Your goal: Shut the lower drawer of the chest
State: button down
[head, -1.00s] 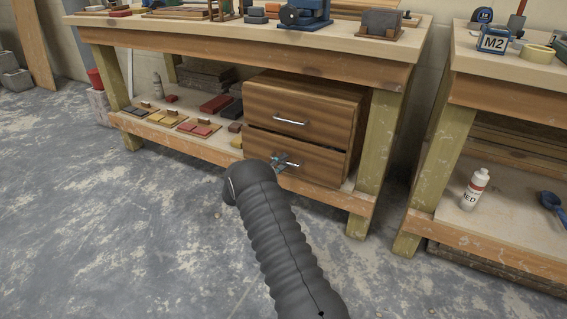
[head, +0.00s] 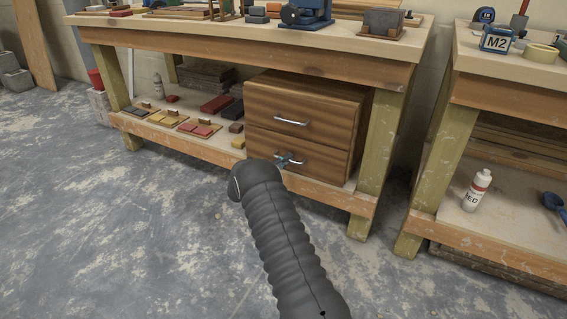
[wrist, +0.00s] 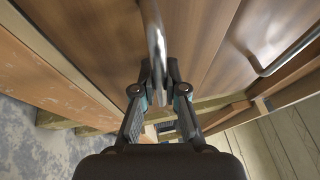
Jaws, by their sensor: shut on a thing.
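The wooden chest (head: 362,100) stands on the lower shelf of the workbench. Its lower drawer (head: 325,168) looks flush, or nearly flush, with the upper drawer (head: 305,105) above it. My gripper (head: 284,160) is at the left part of the lower drawer's handle (head: 302,163), mostly hidden behind my dark arm in the head view. In the wrist view my gripper (wrist: 159,72) is shut on the metal handle (wrist: 155,30), with a finger on either side. The upper drawer's handle (wrist: 275,68) shows at the right there.
Coloured blocks and small boards (head: 190,125) lie on the shelf left of the chest. A workbench leg (head: 378,150) stands close at its right. A second bench with a white bottle (head: 477,190) is farther right. The floor (head: 130,230) at left is clear.

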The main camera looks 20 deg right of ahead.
jog(key=shift+w+d, duration=0.5)
jog(key=shift+d, duration=0.15)
jog(key=c, duration=1.2)
grip_release()
jog(key=shift+d, duration=0.15)
jog(key=shift+a, duration=0.2)
jog(key=v, duration=1.1)
jog(key=shift+a, duration=0.35)
jog(key=shift+s, duration=0.15)
